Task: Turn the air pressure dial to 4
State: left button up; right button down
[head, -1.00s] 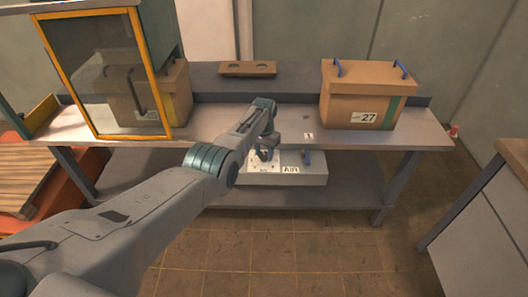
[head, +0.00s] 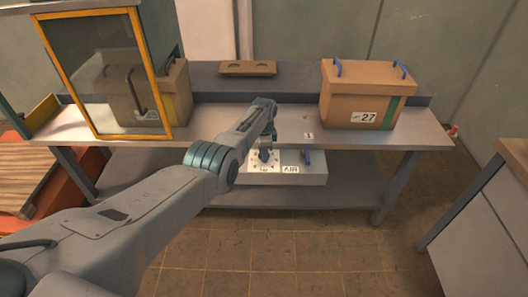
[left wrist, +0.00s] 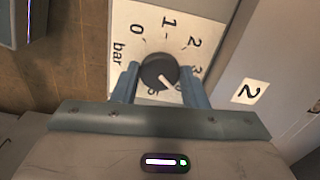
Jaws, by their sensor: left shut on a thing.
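The air pressure dial is a round black knob (left wrist: 158,70) on a white scale plate (left wrist: 150,20) marked "bar", with 0, 1, 2 and 3 legible. The numbers past 3 are partly hidden by the knob and my gripper. A pale pointer line on the knob points to the lower right in the left wrist view, past 3. My left gripper (left wrist: 160,82) has one finger on each side of the knob and is shut on it. In the head view my left gripper (head: 265,155) is at the plate (head: 262,172) on the grey box labelled AIR. My right gripper is not in view.
The grey AIR box (head: 312,176) with a blue lever (head: 307,157) sits below the workbench top (head: 225,125). A box labelled 27 (head: 350,95) and a yellow-framed glass door (head: 110,75) are above. Brown floor is clear in front.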

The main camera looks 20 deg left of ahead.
pick_arm(q)
jog(key=shift+m, duration=0.5)
jog(key=o, duration=1)
jog(key=shift+c, duration=0.2)
jog(key=shift+r, duration=0.1)
jog(key=shift+r, duration=0.35)
notch_tip(320, 180, up, 10)
jog(key=p, duration=0.2)
